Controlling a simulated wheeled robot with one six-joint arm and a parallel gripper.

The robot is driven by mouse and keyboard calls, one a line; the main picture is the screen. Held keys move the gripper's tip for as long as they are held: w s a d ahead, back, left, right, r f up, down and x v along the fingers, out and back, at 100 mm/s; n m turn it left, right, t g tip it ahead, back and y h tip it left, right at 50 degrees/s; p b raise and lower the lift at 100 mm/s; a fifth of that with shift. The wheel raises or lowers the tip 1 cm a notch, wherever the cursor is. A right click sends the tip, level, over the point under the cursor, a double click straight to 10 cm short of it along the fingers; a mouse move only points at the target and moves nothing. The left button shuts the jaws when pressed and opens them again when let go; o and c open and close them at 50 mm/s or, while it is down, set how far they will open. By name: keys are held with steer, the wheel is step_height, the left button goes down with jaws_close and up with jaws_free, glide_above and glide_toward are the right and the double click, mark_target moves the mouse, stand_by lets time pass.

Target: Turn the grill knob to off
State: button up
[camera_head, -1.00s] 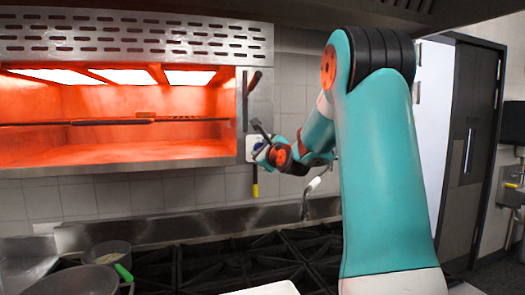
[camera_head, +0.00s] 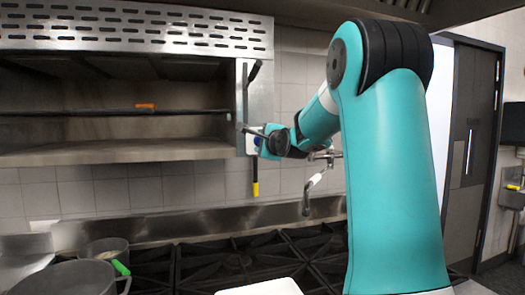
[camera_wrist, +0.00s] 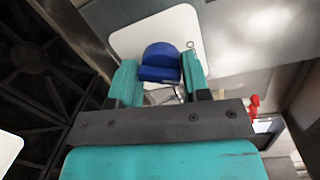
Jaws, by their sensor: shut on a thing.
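The grill (camera_head: 190,152) is mounted on the wall at the left, and its inside is dark, with no glow. In the wrist view the blue knob (camera_wrist: 160,62) sits on a white plate (camera_wrist: 202,20). My gripper (camera_wrist: 160,82) is shut on the blue knob, with one teal finger on each side of it. In the head view my gripper (camera_head: 262,142) is at the right end of the grill; the knob is mostly hidden there by my wrist.
A dark lever (camera_head: 254,73) is on the grill's right side. A yellow-tipped handle (camera_head: 256,189) hangs below. A tap (camera_head: 314,181) stands right of it. Black stove grates (camera_head: 225,262) and a pot (camera_head: 65,279) are below. A dark door (camera_head: 471,150) is at the right.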

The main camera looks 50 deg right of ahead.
steer(key=n+b, duration=0.3)
steer(key=n, duration=0.1)
steer(key=shift+r+g, duration=0.15)
steer(key=shift+g, duration=0.15)
steer(key=shift+r+n+b, duration=0.1)
steer(key=shift+n+b, duration=0.35)
steer(key=shift+n, duration=0.05)
steer(key=shift+a+r, duration=0.1)
steer(key=o, duration=0.8)
steer(key=shift+o, duration=0.2)
